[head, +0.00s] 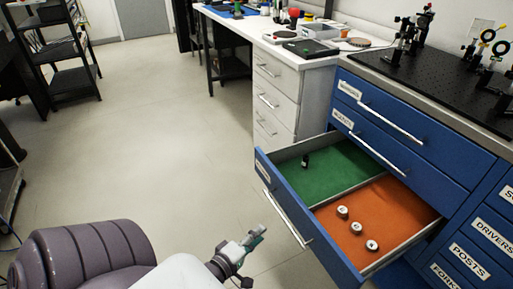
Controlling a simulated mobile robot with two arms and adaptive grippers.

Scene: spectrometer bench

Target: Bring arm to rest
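My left arm reaches in from the bottom left, and its gripper (255,238) is above the floor, left of the open drawer and apart from it. The gripper is small and seen from behind, with a teal part at its tip. I cannot tell whether its fingers are open or shut, or whether anything is between them. My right gripper is not in view.
A blue drawer (284,209) stands pulled out. Its green compartment (335,172) holds a small black post (306,161); its orange compartment (395,204) holds three silver cylinders (355,227). A black optics breadboard (430,65) tops the bench. The floor (165,130) is clear.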

